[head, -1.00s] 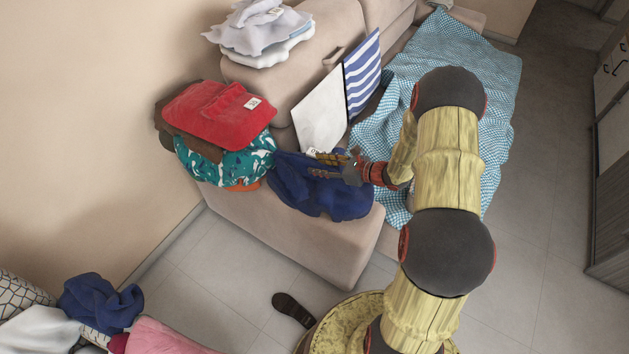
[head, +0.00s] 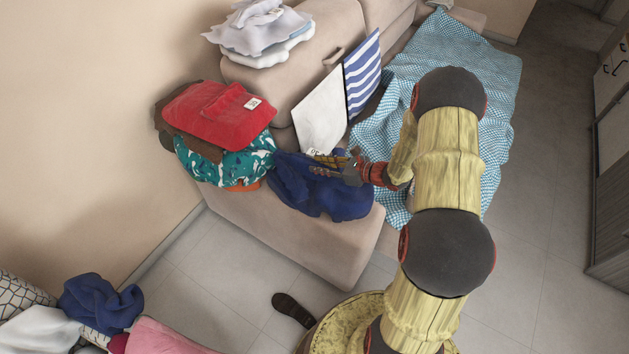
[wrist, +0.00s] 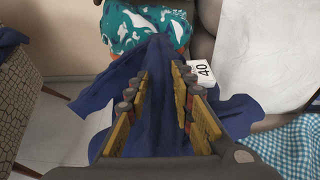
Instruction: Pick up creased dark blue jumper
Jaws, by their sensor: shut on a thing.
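The creased dark blue jumper (head: 310,190) lies bunched on the seat of the beige sofa in the head view, its edge near the sofa's front. In the wrist view the jumper (wrist: 155,85) rises between the fingers and spreads out to both sides below them. My gripper (head: 325,165) is at the jumper's upper right part, shut on its cloth. In the wrist view my gripper (wrist: 160,85) has a fold of the jumper between its two yellow fingers. The cloth's underside is hidden.
White and striped cushions (head: 362,75) stand behind. A checked blue blanket (head: 490,75) is to the right. Another dark blue garment (head: 98,303) lies at lower left. A dark shoe (head: 292,308) is on the floor.

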